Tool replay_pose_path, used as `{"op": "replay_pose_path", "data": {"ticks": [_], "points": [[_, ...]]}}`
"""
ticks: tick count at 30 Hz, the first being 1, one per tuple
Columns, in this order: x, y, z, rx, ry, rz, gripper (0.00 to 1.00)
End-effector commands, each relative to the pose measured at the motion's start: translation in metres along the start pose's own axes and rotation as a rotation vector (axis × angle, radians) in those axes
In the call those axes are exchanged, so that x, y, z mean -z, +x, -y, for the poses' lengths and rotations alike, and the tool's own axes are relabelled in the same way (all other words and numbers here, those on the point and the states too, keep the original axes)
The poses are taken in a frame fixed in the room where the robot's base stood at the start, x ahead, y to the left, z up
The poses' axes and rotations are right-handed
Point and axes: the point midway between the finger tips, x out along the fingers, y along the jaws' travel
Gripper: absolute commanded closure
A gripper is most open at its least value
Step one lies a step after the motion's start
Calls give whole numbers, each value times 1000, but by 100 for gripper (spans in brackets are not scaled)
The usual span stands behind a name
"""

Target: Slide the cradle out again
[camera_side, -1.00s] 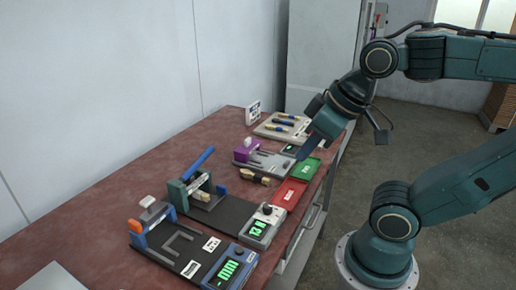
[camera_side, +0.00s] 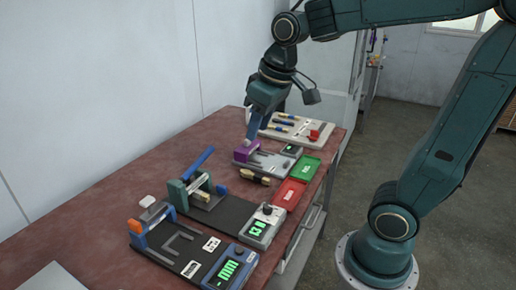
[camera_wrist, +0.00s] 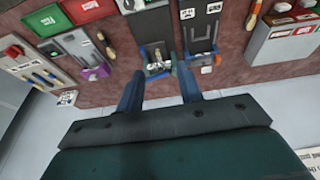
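The press (camera_side: 176,194) has a green frame and a raised blue lever, and stands in the middle of the bench; it also shows in the wrist view (camera_wrist: 157,60). A grey cradle plate (camera_side: 207,199) with a pale wooden piece lies at its frame. I cannot tell how far the cradle sits inside. My gripper (camera_side: 248,138) is over the far part of the bench in the side view, at the purple fixture (camera_side: 246,152). In the wrist view, its two blue fingers (camera_wrist: 159,68) are wide apart, with the press seen between and beyond them. No object shows held.
A blue fixture (camera_side: 138,235) with an orange part stands nearest the side camera. A red tray (camera_side: 290,195) and green tray (camera_side: 304,168) lie along the bench edge. A pale rack (camera_side: 285,132) stands at the far end.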

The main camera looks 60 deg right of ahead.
Motion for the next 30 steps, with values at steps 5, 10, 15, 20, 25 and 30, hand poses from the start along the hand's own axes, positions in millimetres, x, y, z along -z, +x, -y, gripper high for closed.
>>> {"op": "replay_pose_path", "data": {"ticks": [5,10,15,20,25,30], "points": [[32,22,-12,-2,0,55,64],[58,46,-24,-2,-1,104,64],[82,75,-38,1,0,151,64],[101,106,-52,5,0,194,64],[117,143,-68,12,0,242,64],[127,179,-82,21,0,284,64]]}}
